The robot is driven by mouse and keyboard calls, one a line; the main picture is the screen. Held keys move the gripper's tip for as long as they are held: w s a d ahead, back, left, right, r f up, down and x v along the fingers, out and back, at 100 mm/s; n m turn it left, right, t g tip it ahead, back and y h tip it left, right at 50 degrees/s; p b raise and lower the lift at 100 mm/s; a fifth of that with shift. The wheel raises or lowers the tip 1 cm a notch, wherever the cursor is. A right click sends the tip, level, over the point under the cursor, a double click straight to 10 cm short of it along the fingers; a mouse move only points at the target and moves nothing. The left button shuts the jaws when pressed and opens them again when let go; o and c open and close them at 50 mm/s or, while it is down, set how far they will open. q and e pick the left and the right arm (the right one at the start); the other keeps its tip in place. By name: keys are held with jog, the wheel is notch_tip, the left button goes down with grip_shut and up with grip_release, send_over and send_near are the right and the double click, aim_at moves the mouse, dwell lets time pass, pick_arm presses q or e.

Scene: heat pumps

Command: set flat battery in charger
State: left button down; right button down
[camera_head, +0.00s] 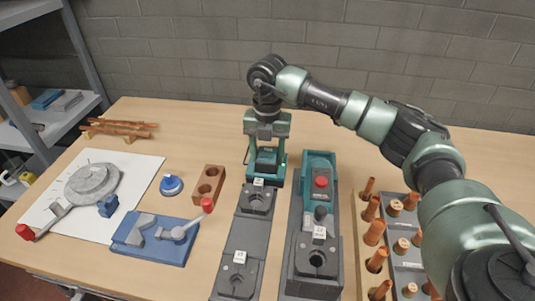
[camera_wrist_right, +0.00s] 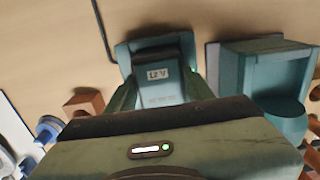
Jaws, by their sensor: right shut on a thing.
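In the right wrist view the battery (camera_wrist_right: 158,80) shows a "12 V" label between the fingers. The teal charger (camera_wrist_right: 128,55) is directly beneath and around the battery, with a black cord and a small green light at its side. In the head view the charger (camera_head: 279,179) is partly hidden by the gripper. I cannot tell whether the battery is fully seated or slightly above. My left gripper is not in view.
A grey fixture (camera_head: 239,240) is in front of the charger, and a teal machine with a red knob (camera_head: 320,182) stands right of it. A brown block (camera_head: 207,184) and a blue vise plate (camera_head: 155,238) lie left. Copper fittings (camera_head: 374,232) stand right.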

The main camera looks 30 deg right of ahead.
jog(key=shift+c, duration=2.4)
grip_release()
jog(key=shift+f, duration=0.1)
notch_tip(320, 180, up, 8)
jog(key=shift+f+b, duration=0.1)
jog(key=shift+b, duration=0.55)
